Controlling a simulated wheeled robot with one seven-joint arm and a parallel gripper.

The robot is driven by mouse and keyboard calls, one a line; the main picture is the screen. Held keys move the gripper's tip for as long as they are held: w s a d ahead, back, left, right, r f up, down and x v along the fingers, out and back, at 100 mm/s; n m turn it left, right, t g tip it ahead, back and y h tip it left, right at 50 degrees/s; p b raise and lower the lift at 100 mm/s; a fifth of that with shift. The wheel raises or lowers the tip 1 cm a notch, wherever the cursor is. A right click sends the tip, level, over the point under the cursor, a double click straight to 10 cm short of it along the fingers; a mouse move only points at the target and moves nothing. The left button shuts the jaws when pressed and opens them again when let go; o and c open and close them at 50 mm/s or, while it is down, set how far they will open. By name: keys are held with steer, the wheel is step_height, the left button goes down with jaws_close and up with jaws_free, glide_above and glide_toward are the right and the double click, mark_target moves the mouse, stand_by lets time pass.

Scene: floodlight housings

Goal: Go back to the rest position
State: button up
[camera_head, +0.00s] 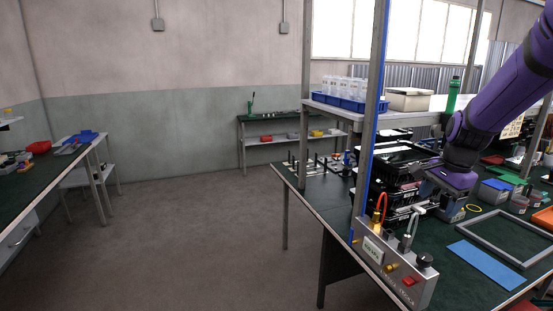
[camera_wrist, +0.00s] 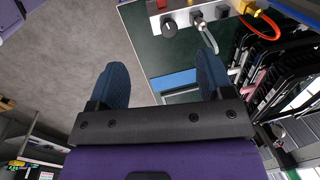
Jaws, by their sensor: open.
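My gripper (camera_wrist: 160,60) is open in the wrist view, with its two blue fingers apart and nothing between them. In the head view my purple arm reaches in from the upper right, and my gripper (camera_head: 424,188) is above the green workbench (camera_head: 450,229), close to the stacked black trays (camera_head: 392,168). Its fingers are small and partly hard to make out there. The wrist view shows the floor and the bench edge beyond the fingers.
A grey control box (camera_head: 395,270) with knobs and cables stands at the bench's front left corner. A grey frame (camera_head: 510,238) and a blue strip (camera_head: 487,264) lie to the right. A shelf (camera_head: 350,108) with upright posts spans above the bench.

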steer(key=s+a+r+n+t, duration=0.1)
steer(key=s+a+r+n, duration=0.25)
steer(key=s+r, duration=0.2)
steer(key=s+a+r+n+t, duration=0.1)
steer(key=s+a+r+n, duration=0.1)
steer(key=s+r+n, duration=0.4)
steer(key=s+a+n+t, duration=0.1)
steer(key=s+a+n, duration=0.2)
steer(key=s, duration=1.2)
steer(key=shift+s+a+r+n+t+h, duration=0.2)
steer(key=shift+s+r+n+t+h, duration=0.15)
steer(key=shift+n, duration=0.5)
steer(key=shift+f, duration=0.1)
